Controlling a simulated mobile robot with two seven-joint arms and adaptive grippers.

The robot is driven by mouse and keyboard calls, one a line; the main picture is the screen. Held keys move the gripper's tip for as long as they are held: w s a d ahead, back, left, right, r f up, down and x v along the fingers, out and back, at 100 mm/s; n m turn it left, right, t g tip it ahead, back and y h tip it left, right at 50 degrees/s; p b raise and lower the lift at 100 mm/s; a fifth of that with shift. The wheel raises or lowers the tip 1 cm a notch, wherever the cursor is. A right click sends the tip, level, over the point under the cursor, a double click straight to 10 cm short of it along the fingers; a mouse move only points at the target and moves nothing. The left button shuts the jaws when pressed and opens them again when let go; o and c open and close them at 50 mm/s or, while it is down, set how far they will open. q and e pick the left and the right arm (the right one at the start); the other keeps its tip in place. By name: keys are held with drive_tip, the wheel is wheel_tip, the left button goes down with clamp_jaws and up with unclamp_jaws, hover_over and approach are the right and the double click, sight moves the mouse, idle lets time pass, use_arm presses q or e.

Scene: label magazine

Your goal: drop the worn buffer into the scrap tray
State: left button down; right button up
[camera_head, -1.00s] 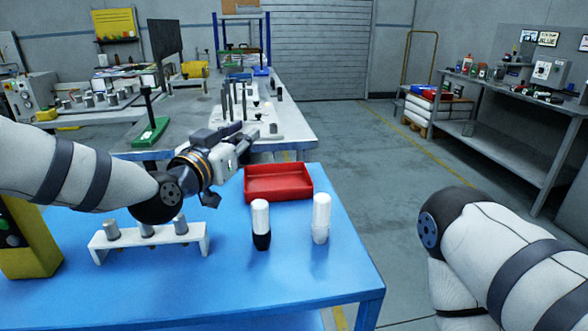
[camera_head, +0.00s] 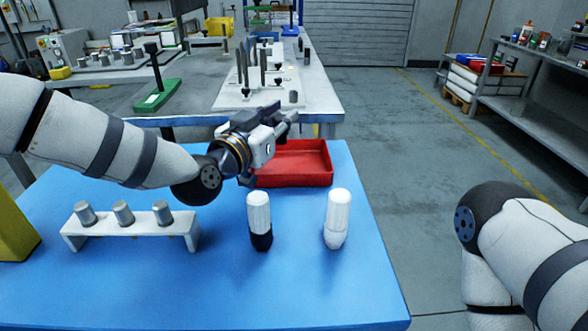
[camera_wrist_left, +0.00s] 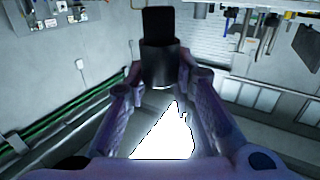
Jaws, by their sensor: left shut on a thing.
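The worn buffer (camera_wrist_left: 160,62) is a dark cylinder with a narrower black end, between my left fingers in the left wrist view. My left gripper (camera_head: 287,122) is shut on it. In the head view the buffer cannot be made out clearly at the gripper. The scrap tray (camera_head: 318,178) is an open red box on the blue table. My left gripper is above the tray's back-left part in the picture; its exact height is hard to tell. The visible part of the tray floor looks empty. My right gripper is out of view.
A white bottle with a black lower end (camera_head: 259,218) and an all-white bottle (camera_head: 337,218) stand in front of the tray. A white rack (camera_head: 135,240) with three grey cylinders stands at left on the blue table (camera_head: 300,290). A grey workbench (camera_head: 200,95) is behind.

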use_arm(q)
drive_tip(key=c, duration=1.3)
unclamp_jaws()
drive_tip(key=shift+s, duration=0.1)
